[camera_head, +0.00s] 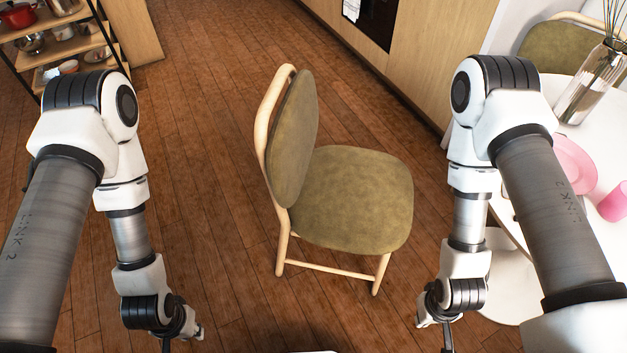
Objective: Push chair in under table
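The chair (352,196) has an olive padded seat and back on a light wood frame. It stands upright on the wood floor in the middle of the view, its back to the left and its seat toward the table. The round white table (566,92) is at the right, apart from the chair and partly hidden by my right arm. My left gripper (182,340) is low at the left, away from the chair. My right gripper (446,335) is low between chair and table, touching neither. Both fingertips are cut off or too small to read.
A glass vase (592,85), a pink plate (570,165) and a pink cup (614,203) stand on the table. A second chair (560,48) is behind it. A shelf with pots (65,50) stands at the upper left. Floor left of the chair is clear.

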